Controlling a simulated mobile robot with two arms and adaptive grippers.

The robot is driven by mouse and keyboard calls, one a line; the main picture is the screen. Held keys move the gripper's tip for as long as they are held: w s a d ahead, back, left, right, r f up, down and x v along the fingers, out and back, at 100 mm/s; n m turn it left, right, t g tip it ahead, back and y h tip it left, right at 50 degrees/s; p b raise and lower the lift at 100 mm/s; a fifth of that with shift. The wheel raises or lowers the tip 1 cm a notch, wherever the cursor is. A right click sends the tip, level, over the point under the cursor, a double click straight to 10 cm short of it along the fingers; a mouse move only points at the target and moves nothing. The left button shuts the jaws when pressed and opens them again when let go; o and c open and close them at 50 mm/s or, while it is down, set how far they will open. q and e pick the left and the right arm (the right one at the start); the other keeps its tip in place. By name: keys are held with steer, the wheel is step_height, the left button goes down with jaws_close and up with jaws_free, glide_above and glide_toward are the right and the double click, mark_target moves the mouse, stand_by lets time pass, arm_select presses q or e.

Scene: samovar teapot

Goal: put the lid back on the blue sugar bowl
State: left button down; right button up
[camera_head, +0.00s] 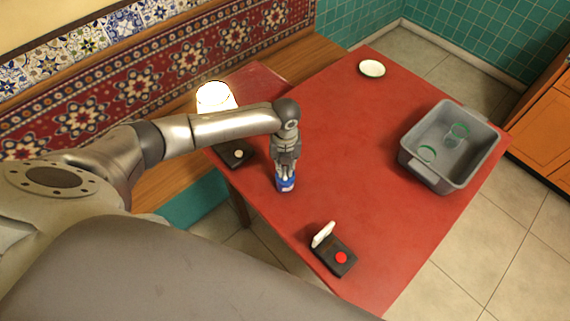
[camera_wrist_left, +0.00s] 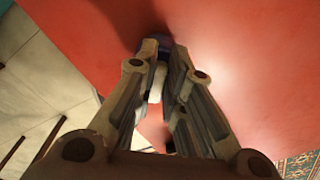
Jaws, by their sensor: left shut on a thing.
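The blue sugar bowl (camera_head: 285,185) is on the red table, near its left edge, directly below my left gripper (camera_head: 285,173). In the left wrist view, my left gripper (camera_wrist_left: 160,62) points down with its fingers closed together on a thing, most likely the lid. A pale strip shows between the fingers, and a dark blue shape (camera_wrist_left: 153,44) shows at the fingertips. The fingers hide most of the lid and the bowl's top. I cannot tell whether the lid touches the rim. My right gripper is not in view.
A grey bin (camera_head: 449,183) holding green-rimmed glassware stands at the table's right. A green-rimmed white dish (camera_head: 372,69) is at the back. A dark box with a red button (camera_head: 341,258) and white lever is at the front. The table's middle is clear.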

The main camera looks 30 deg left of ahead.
arm_select(q)
steer(key=c, duration=1.4)
jaws_free()
steer(key=shift+c, duration=0.2)
steer(key=o, duration=0.5)
steer(key=shift+r+p, duration=3.55)
steer(key=shift+c, duration=0.3)
